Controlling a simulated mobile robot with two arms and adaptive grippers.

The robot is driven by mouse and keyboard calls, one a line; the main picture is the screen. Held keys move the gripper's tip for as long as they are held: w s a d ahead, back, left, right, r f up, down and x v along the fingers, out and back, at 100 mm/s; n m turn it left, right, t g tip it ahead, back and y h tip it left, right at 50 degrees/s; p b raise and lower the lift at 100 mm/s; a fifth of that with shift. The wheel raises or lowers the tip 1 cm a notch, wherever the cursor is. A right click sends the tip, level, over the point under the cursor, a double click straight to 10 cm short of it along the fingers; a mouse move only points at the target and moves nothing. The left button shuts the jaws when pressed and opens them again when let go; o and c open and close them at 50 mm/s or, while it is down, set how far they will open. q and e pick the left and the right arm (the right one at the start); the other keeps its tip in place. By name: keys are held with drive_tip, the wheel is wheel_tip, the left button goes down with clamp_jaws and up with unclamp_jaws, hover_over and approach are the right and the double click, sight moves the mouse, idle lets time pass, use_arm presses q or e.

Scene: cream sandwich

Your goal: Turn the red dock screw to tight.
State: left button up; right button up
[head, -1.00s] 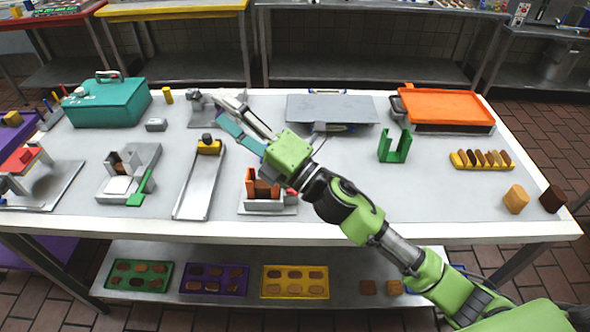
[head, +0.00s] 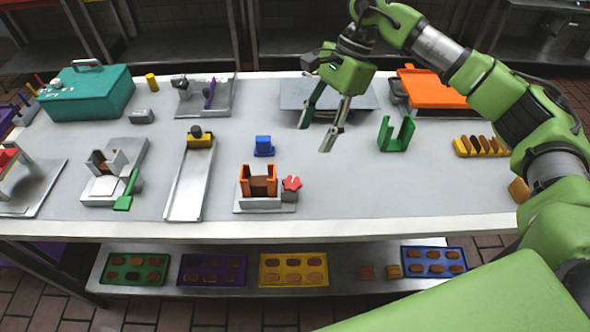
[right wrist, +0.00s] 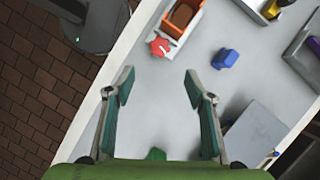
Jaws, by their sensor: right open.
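The red dock screw (head: 291,184) is a small red star-shaped knob on the right side of the dock (head: 262,203), near the table's front edge. The dock has an orange holder (head: 258,180) with a brown piece inside. In the right wrist view the red screw (right wrist: 158,47) lies ahead of the fingers, beside the orange holder (right wrist: 184,15). My right gripper (head: 318,138) is open and empty, above the table, behind and to the right of the screw. Its spread fingers also show in the right wrist view (right wrist: 160,85). My left gripper is not in view.
A blue block (head: 263,146) stands just behind the dock. A green U-shaped holder (head: 396,134) is to the right, and a long metal slide (head: 188,185) to the left. A grey plate (head: 365,95) lies behind my gripper. Table space right of the screw is clear.

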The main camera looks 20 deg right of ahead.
sight(293, 182)
drive_tip(key=p+x, duration=0.2)
drive_tip(key=x, duration=0.4)
drive_tip(key=p+x, duration=0.1)
drive_tip(key=x, duration=0.5)
drive_tip(key=shift+s+a+r+p, duration=0.1)
drive_tip(key=shift+a+p, duration=0.15)
drive_tip(key=shift+p, duration=0.15)
drive_tip(key=shift+a+f, duration=0.15)
drive_tip(key=shift+f, duration=0.4)
drive_tip(key=c, duration=1.1)
